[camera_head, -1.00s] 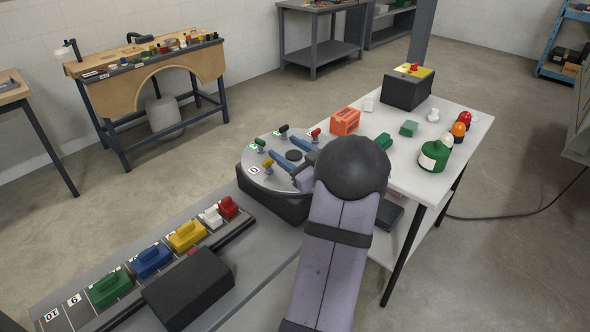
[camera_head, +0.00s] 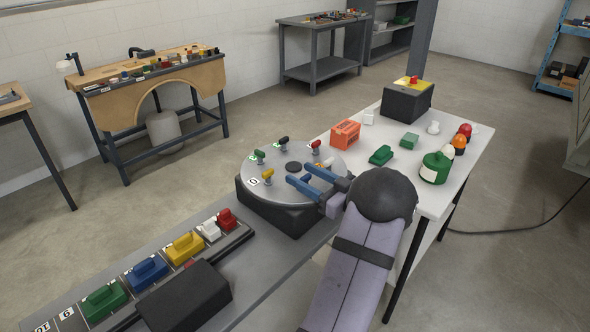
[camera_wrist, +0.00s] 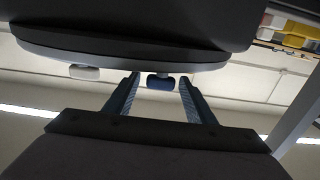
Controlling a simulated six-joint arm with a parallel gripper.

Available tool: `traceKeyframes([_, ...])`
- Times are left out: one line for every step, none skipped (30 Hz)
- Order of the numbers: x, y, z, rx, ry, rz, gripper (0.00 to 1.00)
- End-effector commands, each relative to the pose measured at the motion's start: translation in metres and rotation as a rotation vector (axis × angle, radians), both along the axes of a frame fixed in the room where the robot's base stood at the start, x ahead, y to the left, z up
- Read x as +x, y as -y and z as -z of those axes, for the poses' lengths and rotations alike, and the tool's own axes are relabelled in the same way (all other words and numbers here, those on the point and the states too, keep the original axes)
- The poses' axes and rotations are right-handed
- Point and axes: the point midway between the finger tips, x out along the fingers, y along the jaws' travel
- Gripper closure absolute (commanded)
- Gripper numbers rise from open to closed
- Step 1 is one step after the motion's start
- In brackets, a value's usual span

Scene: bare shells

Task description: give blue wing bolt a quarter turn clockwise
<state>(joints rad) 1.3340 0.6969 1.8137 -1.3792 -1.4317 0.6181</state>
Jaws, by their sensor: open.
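The blue wing bolt (camera_wrist: 160,82) shows in the wrist view as a dark blue knob under the rim of the round plate (camera_wrist: 110,58). In the head view I cannot make it out near my fingers. My gripper (camera_head: 299,173) is open, its two blue fingers over the near right part of the grey round plate (camera_head: 318,191). In the wrist view my gripper (camera_wrist: 160,80) has one fingertip on each side of the blue knob, with visible gaps. A white knob (camera_wrist: 84,72) is left of it, outside the fingers.
Yellow (camera_head: 267,175), green (camera_head: 260,156), black (camera_head: 284,142) and red (camera_head: 315,147) wing bolts stand around the plate. A row of coloured handles (camera_head: 148,270) and a black box (camera_head: 185,297) lie front left. A white table (camera_head: 400,180) holds several items at right.

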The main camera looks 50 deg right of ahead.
Motion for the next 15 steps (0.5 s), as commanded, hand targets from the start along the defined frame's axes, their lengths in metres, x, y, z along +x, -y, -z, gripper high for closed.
traceKeyframes([0.008,-0.001,-0.001,0.000,0.001,-0.003,0.50])
traceKeyframes([0.012,-0.001,-0.002,0.000,0.001,-0.003,0.50])
traceKeyframes([0.017,-0.001,-0.001,0.000,0.001,-0.003,0.50])
traceKeyframes([0.020,-0.001,-0.001,-0.001,0.000,-0.002,0.50])
traceKeyframes([0.023,0.000,-0.001,0.000,0.000,-0.001,0.50])
traceKeyframes([0.027,-0.001,-0.001,0.000,0.000,-0.001,0.50])
traceKeyframes([0.029,-0.001,-0.001,0.000,0.000,-0.001,0.50])
traceKeyframes([0.031,-0.001,-0.001,0.000,0.000,-0.001,0.50])
traceKeyframes([0.033,0.000,-0.001,0.000,0.001,-0.001,0.50])
traceKeyframes([0.034,0.000,-0.001,-0.001,0.001,-0.001,0.50])
traceKeyframes([0.035,0.000,-0.001,-0.001,0.001,0.000,0.50])
traceKeyframes([0.037,0.000,-0.001,-0.001,0.001,0.000,0.50])
traceKeyframes([0.037,0.000,-0.001,-0.001,0.001,0.000,0.50])
traceKeyframes([0.037,0.000,-0.001,-0.001,0.001,0.001,0.50])
traceKeyframes([0.038,0.000,0.000,-0.001,0.001,0.001,0.50])
